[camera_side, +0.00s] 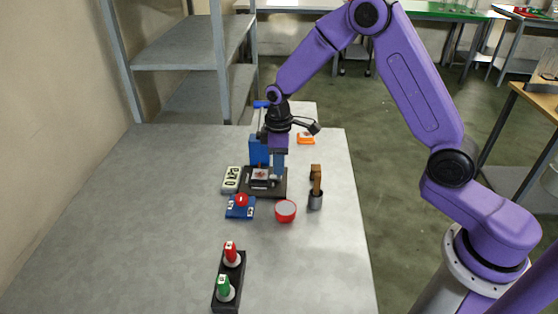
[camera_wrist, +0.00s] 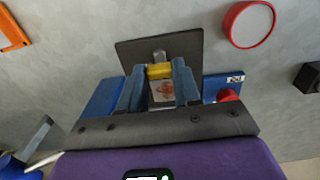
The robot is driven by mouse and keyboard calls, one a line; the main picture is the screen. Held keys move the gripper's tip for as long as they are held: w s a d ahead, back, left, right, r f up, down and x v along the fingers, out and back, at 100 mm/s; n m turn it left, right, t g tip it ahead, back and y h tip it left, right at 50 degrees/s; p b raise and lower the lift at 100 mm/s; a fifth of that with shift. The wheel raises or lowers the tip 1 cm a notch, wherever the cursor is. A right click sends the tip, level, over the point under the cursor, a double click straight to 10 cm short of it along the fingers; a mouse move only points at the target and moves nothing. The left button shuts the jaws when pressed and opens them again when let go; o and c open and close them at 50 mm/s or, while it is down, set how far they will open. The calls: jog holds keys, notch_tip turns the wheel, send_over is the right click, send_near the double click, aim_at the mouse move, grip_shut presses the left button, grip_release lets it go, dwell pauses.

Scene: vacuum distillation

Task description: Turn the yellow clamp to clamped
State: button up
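The yellow clamp (camera_wrist: 160,71) shows in the wrist view as a small block at the front of a dark baseplate (camera_wrist: 187,45), beside a grey round knob or post. My gripper (camera_wrist: 159,76) has its two blue fingers on either side of the yellow block, partly apart. They look very close to it, but I cannot tell whether they press on it. A pale plate with a reddish mark shows between the fingers. In the side view my gripper (camera_side: 278,170) points down over the black baseplate (camera_side: 272,189), and the clamp is hidden there.
A red-and-green bottle rack (camera_side: 228,283) stands in front. The left table area is clear.

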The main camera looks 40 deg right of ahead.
jog(key=o, duration=0.4)
jog(key=shift+c, duration=0.2)
jog(key=shift+r, duration=0.15)
notch_tip(320, 180, up, 17)
jog(key=shift+s+a+r, duration=0.1)
jog(key=shift+s, duration=0.05)
jog(key=s+d+f+n, duration=0.1)
jog(key=s+f, duration=0.1)
jog(key=s, duration=1.4)
jog(key=s+d+f+n, duration=0.1)
jog(key=s+f+n, duration=0.1)
jog(key=s, duration=1.5)
jog(key=shift+s+d+f, duration=0.25)
jog(key=shift+f, duration=0.15)
